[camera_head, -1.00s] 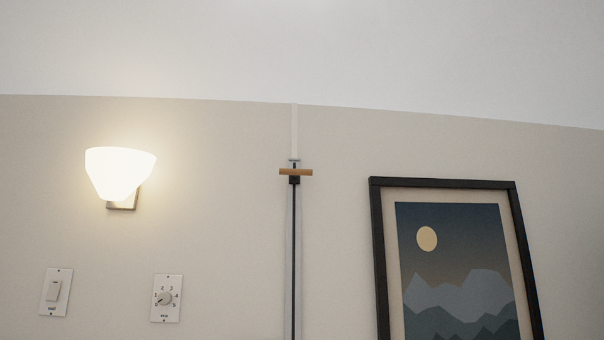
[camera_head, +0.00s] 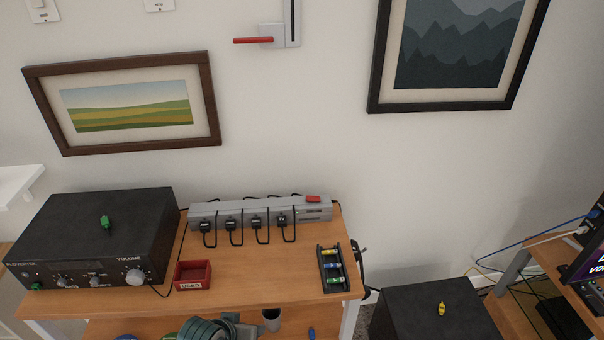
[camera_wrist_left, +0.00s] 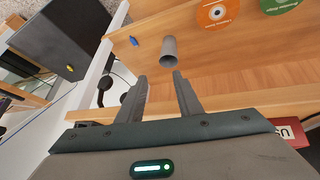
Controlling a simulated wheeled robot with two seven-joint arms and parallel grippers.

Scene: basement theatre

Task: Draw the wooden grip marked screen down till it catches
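The wooden grip is outside both current views. The lower end of its slotted wall track (camera_head: 291,22) shows at the top of the head view. A grey box with a red lever (camera_head: 253,40) sits beside that lower end, the lever pointing left. My left gripper (camera_wrist_left: 162,97) is open in the left wrist view, its two fingers apart with nothing between them. It is low by the wooden bench, with a grey cup (camera_wrist_left: 169,51) beyond the fingertips. Part of my left arm shows at the bottom of the head view. My right gripper is not in view.
The wooden bench (camera_head: 250,290) carries a black amplifier (camera_head: 95,235), a power strip (camera_head: 260,213), a red bin (camera_head: 193,275) and a small black tray (camera_head: 332,270). A landscape picture (camera_head: 130,105) and a black-framed picture (camera_head: 455,45) hang above. A black box (camera_head: 435,310) stands right.

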